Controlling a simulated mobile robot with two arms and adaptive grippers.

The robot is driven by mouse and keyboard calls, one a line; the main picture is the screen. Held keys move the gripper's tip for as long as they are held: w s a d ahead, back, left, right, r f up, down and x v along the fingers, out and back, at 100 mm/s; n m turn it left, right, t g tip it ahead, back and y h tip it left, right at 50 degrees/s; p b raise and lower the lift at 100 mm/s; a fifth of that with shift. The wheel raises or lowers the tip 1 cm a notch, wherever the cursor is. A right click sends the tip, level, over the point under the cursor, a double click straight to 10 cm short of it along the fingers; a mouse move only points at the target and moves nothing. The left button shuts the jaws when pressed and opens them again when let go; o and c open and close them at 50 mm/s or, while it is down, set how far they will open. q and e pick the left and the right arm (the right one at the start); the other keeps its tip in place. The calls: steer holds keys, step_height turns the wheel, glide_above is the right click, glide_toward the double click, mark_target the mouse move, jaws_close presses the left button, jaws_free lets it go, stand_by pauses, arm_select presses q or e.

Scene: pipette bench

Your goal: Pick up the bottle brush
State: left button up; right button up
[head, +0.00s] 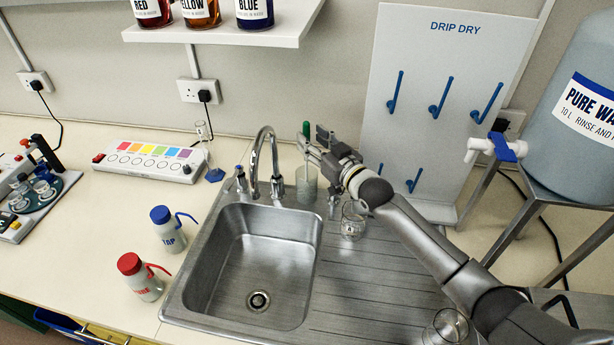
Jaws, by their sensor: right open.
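The bottle brush (306,129) shows as a green handle end standing upright behind the sink. Below it is a pale greenish cup (306,186), in which the brush seems to stand. The brush's lower part is hidden by my gripper and the cup. My right gripper (313,142) reaches in from the right and is open, with its fingers close beside the handle. I cannot tell whether they touch it. My left gripper is not in view.
The tap (265,150) and sink basin (258,265) lie left of and in front of the gripper. A small glass (352,222) stands under my right arm, and another (445,328) near the front. The drip dry board (425,60) rises behind. Wash bottles (168,230) stand at left.

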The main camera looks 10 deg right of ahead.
mark_target(308, 137)
steer(key=b+x, duration=0.1)
steer(key=x, duration=0.2)
steer(key=shift+a+b, duration=0.1)
steer(key=shift+b, duration=0.3)
steer(key=shift+w, duration=0.25)
steer(key=shift+s+r, duration=0.1)
steer(key=shift+c, duration=1.3)
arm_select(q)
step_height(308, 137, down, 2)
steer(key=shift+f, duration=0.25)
arm_select(e)
jaws_close()
